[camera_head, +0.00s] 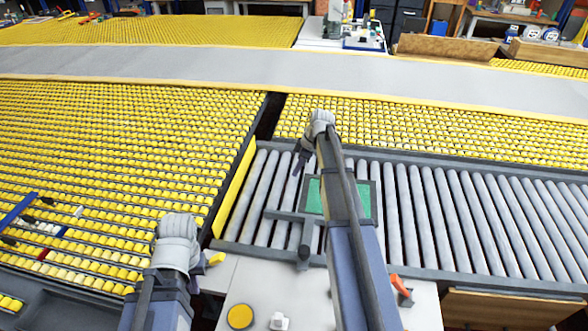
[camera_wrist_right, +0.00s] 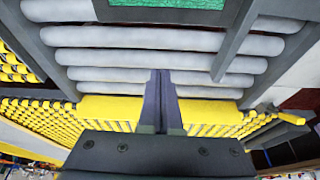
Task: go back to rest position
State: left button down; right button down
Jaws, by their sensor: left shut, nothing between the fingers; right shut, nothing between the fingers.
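My right arm reaches up the middle of the head view. Its gripper (camera_head: 301,160) hangs over the left end of the grey roller conveyor (camera_head: 470,215). In the right wrist view the two dark fingers (camera_wrist_right: 161,80) lie together with nothing between them, above grey rollers and a yellow strip (camera_wrist_right: 150,107). My left arm comes in at the bottom left of the head view. Its pale wrist part is over the front right of the yellow roller bed (camera_head: 110,150); its fingers are hidden behind the arm, and I see nothing held.
A green pad in a grey frame (camera_head: 314,195) sits on the conveyor beside my right arm. A white panel with a yellow round button (camera_head: 240,316) is in front. Small tools lie on the yellow bed at left.

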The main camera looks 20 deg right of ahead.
dwell(0.3)
jog(key=s+a+f+m+g+h, duration=0.1)
jog(key=s+a+m+h, duration=0.3)
jog(key=s+a, duration=2.3)
jog(key=a+m+g, duration=0.1)
jog(key=a+m, duration=0.1)
jog(key=shift+m, duration=0.4)
jog(key=shift+s+a, duration=0.1)
